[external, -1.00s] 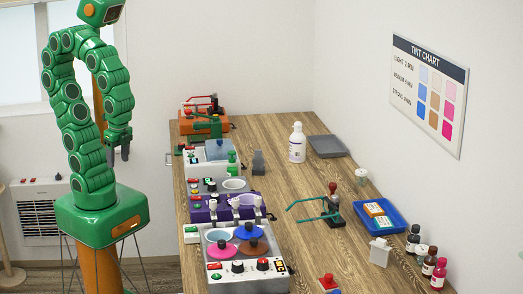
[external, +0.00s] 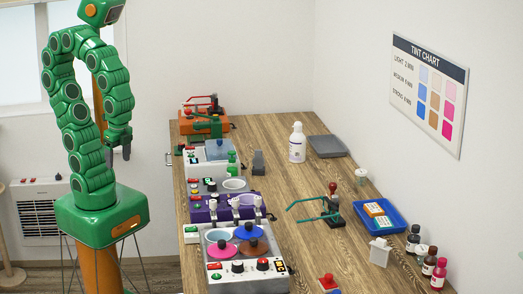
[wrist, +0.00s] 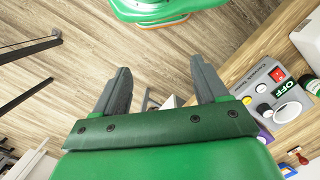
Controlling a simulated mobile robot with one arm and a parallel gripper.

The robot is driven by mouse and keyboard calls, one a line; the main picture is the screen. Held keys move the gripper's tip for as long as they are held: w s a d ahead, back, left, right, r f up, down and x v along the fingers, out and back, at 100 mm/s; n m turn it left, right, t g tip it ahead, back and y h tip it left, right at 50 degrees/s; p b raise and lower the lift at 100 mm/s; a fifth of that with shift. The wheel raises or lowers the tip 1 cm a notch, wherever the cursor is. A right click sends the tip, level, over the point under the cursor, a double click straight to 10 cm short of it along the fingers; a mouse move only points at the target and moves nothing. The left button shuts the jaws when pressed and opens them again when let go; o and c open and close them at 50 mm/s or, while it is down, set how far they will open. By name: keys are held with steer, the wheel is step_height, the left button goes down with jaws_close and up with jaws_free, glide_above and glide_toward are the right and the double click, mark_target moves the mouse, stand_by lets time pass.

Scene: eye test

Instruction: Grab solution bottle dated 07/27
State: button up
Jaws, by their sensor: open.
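My gripper (external: 120,150) hangs open and empty beside the left edge of the table. In the wrist view, my gripper (wrist: 161,75) shows two grey fingers apart with nothing between them. A white bottle (external: 297,146) with a label stands upright toward the back of the table. Several small dark bottles with labels stand at the front right, among them one dark bottle (external: 412,240) and one reddish bottle (external: 438,275). A small whitish bottle or flask (external: 379,252) stands left of them. No date is legible on any label, so I cannot tell which is dated 07/27.
The wooden table (external: 285,205) has devices along its left side, including a white unit with coloured lids (external: 245,268). A device with green arms (external: 332,208) stands mid-table. A blue tray (external: 397,225) and grey plate (external: 327,147) lie to the right. A heater (external: 40,210) is by the wall.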

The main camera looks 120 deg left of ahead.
steer(key=o, duration=0.5)
steer(key=shift+c, duration=0.2)
steer(key=shift+w, duration=0.1)
